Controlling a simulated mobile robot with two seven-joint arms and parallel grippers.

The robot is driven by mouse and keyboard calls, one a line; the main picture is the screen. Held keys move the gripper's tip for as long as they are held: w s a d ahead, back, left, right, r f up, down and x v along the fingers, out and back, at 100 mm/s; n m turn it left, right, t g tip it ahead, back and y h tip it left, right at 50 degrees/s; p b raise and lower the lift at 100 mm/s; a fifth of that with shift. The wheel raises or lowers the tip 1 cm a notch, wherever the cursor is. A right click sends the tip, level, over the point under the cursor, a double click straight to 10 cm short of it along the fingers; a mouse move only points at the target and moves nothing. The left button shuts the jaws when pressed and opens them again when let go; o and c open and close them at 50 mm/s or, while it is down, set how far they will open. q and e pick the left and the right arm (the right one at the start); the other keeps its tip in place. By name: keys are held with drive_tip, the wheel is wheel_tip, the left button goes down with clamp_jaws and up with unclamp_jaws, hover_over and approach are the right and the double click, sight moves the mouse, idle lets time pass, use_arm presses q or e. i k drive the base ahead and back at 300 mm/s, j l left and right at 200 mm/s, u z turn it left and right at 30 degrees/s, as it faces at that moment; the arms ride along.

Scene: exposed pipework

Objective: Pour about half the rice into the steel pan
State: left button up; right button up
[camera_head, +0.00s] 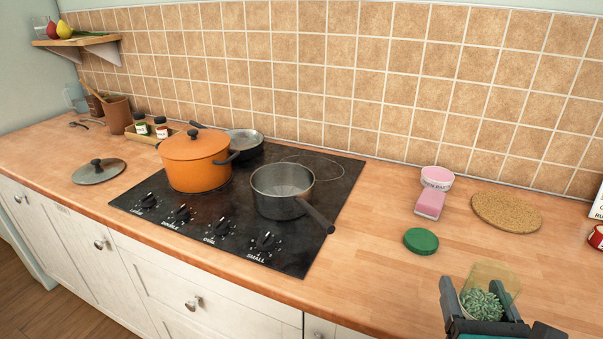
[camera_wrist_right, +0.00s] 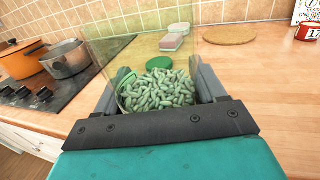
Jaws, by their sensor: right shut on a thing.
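The steel pan (camera_head: 283,192) stands open on the front right of the black hob, its dark handle pointing toward the lower right. It also shows in the right wrist view (camera_wrist_right: 66,60). My right gripper (camera_head: 481,296) is shut on a clear container (camera_head: 492,272) at the lower right, to the right of the pan and well apart from it. Pale green grains, taken to be the rice (camera_wrist_right: 160,90), lie in the container, which looks open at the top. The pan's inside looks empty. My left gripper is not in view.
An orange pot (camera_head: 194,162) stands left of the pan, with a frying pan (camera_head: 243,142) behind. A green lid (camera_head: 420,240), a pink sponge (camera_head: 430,205), a pink-and-white tub (camera_head: 437,178) and a cork mat (camera_head: 506,211) lie on the right counter. Counter between hob and lid is clear.

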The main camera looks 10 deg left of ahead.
sight(281, 191)
drive_tip(key=k+j, duration=0.1)
drive_tip(key=j, duration=0.2)
drive_tip(key=k+j+z, duration=0.1)
drive_tip(key=j, duration=0.2)
drive_tip(key=j+z, duration=0.15)
drive_tip(key=j, duration=0.5)
drive_tip(key=j+z, duration=0.1)
drive_tip(key=j, duration=0.5)
drive_tip(key=i+j, duration=0.15)
drive_tip(key=j, duration=0.15)
drive_tip(key=i+j+z, duration=0.15)
drive_tip(key=j, duration=0.2)
drive_tip(key=i+j, duration=0.2)
drive_tip(key=j+z, duration=0.05)
drive_tip(key=j, duration=0.05)
